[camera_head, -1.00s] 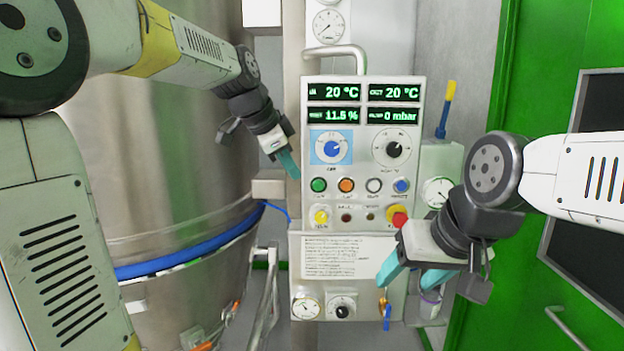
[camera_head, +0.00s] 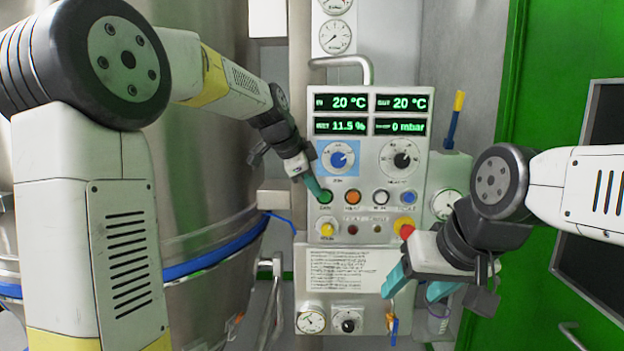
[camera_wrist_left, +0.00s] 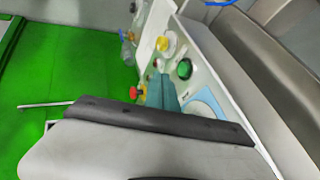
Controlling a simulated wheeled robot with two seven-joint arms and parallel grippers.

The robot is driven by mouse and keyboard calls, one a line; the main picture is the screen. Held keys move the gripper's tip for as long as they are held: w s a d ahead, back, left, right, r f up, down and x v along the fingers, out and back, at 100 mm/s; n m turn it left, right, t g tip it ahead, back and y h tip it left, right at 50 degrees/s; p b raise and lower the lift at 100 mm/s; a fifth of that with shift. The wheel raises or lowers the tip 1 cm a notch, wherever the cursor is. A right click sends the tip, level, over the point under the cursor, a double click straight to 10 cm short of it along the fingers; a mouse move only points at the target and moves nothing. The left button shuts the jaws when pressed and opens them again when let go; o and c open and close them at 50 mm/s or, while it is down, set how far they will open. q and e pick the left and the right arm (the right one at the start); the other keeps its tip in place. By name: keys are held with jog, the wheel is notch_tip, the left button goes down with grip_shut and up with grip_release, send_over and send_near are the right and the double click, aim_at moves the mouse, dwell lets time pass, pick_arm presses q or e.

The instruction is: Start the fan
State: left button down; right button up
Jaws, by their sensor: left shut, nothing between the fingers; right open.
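The control panel (camera_head: 364,264) stands upright in the middle, with lit green readouts and a row of buttons. The green button (camera_head: 325,197) is at the left end of that row; its small label is hard to read. My left gripper (camera_head: 318,190) is shut and empty, its teal fingertips right at the green button in the head view. In the left wrist view the green button (camera_wrist_left: 185,69) shows just beside the teal fingers (camera_wrist_left: 163,92); I cannot tell if they touch it. My right gripper (camera_head: 412,290) is open and empty, in front of the panel's lower right.
Orange (camera_head: 353,197), white (camera_head: 380,198) and blue (camera_head: 407,197) buttons sit along the row. A blue dial (camera_head: 339,159) and a black dial (camera_head: 401,160) are above. A red-and-yellow emergency stop (camera_head: 405,229) is near my right gripper. A steel vessel (camera_head: 215,200) stands left.

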aim_at(325, 198)
pick_arm(q)
jog(key=w+d+f, duration=0.2)
jog(key=w+f, duration=0.2)
jog(key=w, duration=0.2)
jog(key=shift+w, duration=0.2)
jog(key=shift+w+a, duration=0.1)
jog(key=shift+w, duration=0.5)
jog(key=shift+w+a+r, duration=0.1)
jog(key=shift+w+r, duration=0.1)
